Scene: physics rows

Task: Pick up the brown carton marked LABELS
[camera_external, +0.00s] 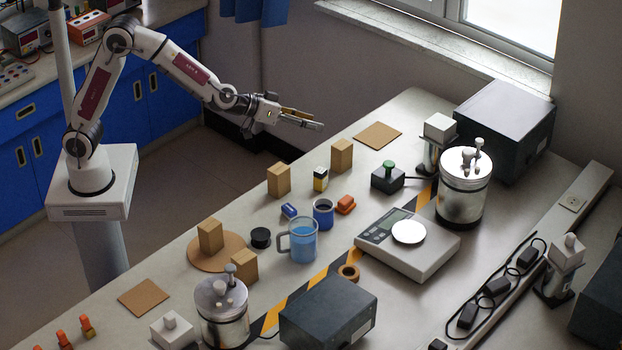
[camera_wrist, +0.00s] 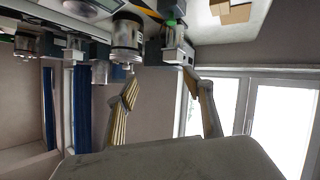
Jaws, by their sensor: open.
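Several small brown cartons stand upright on the bench in the external view. One carton (camera_external: 278,180) is near the back edge and another carton (camera_external: 341,155) is to its right. A third carton (camera_external: 210,236) stands on a round cork mat (camera_external: 196,262), with a fourth carton (camera_external: 244,265) beside that mat. No LABELS marking is readable on any of them. My gripper (camera_external: 304,119) is raised above the bench's back edge, apart from every carton. In the wrist view my gripper (camera_wrist: 166,108) has its two fingers spread with nothing between them.
A square cork mat (camera_external: 378,135) lies bare.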

